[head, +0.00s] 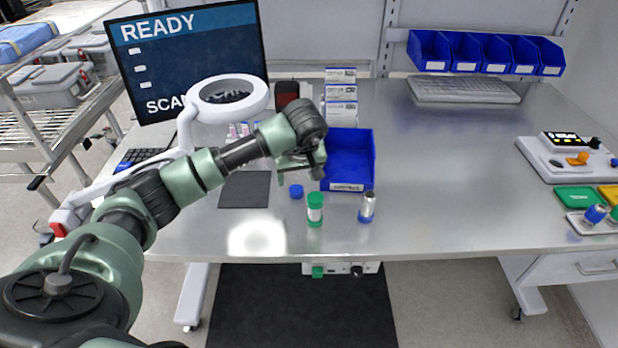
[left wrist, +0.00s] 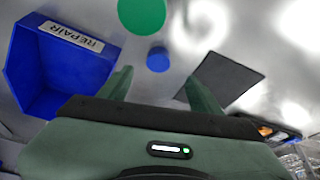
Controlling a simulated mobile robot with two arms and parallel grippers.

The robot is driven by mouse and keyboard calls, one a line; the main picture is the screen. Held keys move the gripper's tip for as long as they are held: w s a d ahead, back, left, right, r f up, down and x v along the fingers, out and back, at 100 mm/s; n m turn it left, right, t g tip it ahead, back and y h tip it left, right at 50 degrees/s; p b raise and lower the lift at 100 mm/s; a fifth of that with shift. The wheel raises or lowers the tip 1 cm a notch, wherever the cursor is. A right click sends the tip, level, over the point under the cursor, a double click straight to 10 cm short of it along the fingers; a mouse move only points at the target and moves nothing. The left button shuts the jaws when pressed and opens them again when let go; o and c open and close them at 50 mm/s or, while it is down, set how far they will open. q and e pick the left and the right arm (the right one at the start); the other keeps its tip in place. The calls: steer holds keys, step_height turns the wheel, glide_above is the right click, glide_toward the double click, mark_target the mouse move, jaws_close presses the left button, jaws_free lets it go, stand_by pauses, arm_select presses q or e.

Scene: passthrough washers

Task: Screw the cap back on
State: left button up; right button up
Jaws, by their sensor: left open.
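A small blue cap (head: 296,191) lies on the grey table; it also shows in the left wrist view (left wrist: 158,59), a little beyond the gap between my fingers. My right gripper is out of view.
A blue bin (head: 347,158) labelled REPAIR (left wrist: 75,36) stands close beside my left gripper. A dark mat (head: 245,190) lies to the left, near a white ring lamp (head: 228,97) and a monitor. The table's right middle is clear. Trays and a device (head: 567,158) sit far right.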

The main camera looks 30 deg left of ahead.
mark_target(296, 189)
arm_select(q)
steer(key=shift+p+x, duration=0.4)
steer(key=shift+x, duration=0.75)
steer(key=shift+r, duration=0.1)
steer(key=p+x, duration=0.2)
steer(key=x, duration=0.2)
steer(key=shift+w+d+f+p, duration=0.1)
steer(key=shift+w+f+p, duration=0.1)
steer(key=shift+f+p, duration=0.1)
steer(key=shift+f, duration=0.3)
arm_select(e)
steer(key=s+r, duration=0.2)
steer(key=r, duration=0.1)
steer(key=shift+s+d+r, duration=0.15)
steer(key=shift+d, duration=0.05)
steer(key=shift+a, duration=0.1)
